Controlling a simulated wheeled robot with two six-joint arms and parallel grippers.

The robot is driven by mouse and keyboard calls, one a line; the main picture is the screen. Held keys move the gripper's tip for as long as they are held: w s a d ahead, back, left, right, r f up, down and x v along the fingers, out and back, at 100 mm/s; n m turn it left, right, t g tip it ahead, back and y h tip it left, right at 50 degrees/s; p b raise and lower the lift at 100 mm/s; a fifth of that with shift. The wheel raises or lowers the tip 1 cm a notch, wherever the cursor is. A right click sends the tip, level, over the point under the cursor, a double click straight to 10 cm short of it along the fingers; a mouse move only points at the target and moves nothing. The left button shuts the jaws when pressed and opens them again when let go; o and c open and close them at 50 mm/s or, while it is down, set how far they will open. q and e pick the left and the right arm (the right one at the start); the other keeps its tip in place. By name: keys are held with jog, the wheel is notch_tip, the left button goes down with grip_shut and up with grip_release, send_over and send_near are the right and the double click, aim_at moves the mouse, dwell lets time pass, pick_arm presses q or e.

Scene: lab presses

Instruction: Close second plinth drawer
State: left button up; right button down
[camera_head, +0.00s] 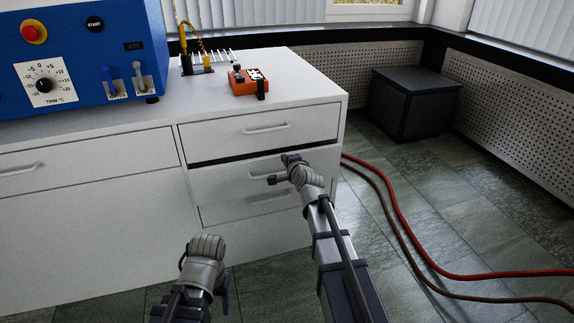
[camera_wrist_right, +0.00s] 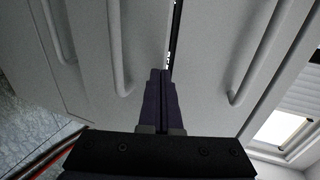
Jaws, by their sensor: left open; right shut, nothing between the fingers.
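The second plinth drawer (camera_head: 228,184) is white, in the right stack of the cabinet, under the top drawer (camera_head: 235,135). A dark gap shows along its upper edge, so it stands slightly open. Its bar handle (camera_head: 262,174) is partly hidden by my right gripper (camera_head: 282,170). That gripper is shut and empty at the drawer's front, near the handle's right end. In the right wrist view its fingers (camera_wrist_right: 160,78) point at the front between the second drawer's handle (camera_wrist_right: 118,50) and the dark gap; I cannot tell whether they touch. My left gripper (camera_head: 206,268) is open and low, away from the drawers.
The worktop (camera_head: 210,95) carries a blue machine (camera_head: 80,50) and an orange device (camera_head: 243,86). Another drawer handle (camera_wrist_right: 60,30) shows in the wrist view. Red hoses (camera_head: 400,220) lie on the floor to the right. A dark box (camera_head: 405,105) stands by the wall.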

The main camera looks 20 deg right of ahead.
jog(key=shift+w, duration=1.25)
jog(key=f+p+v, duration=0.1)
jog(key=p+v, duration=0.2)
jog(key=v, duration=1)
jog(key=shift+s, duration=0.55)
jog(key=shift+a+r, duration=0.1)
